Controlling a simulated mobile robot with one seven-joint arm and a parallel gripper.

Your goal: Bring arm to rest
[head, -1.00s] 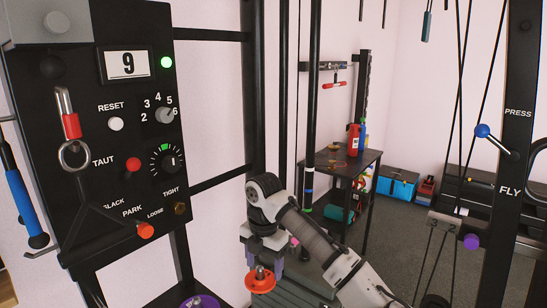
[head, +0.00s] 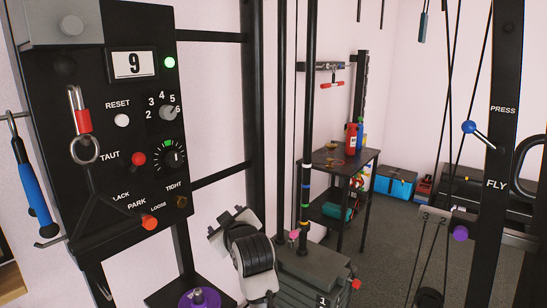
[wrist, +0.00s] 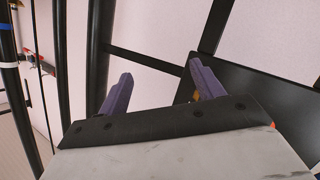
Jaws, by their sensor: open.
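My gripper (head: 230,222) is in the lower middle of the head view, in front of the frame and just right of the black control panel (head: 95,120). Its fingers are hard to make out there. In the wrist view my gripper (wrist: 160,88) shows two purple fingers spread wide apart, with nothing between them. The dark panel (wrist: 265,100) is behind the right finger. A small brownish knob shows partly behind that finger. My arm is folded upward from the bottom edge of the head view.
A purple disc (head: 190,302) sits on a black ledge below the panel. A weight stack (head: 310,264) stands right of my arm. Black uprights (head: 258,90) rise beside it. A side table (head: 345,158) and blue box (head: 395,181) are farther back.

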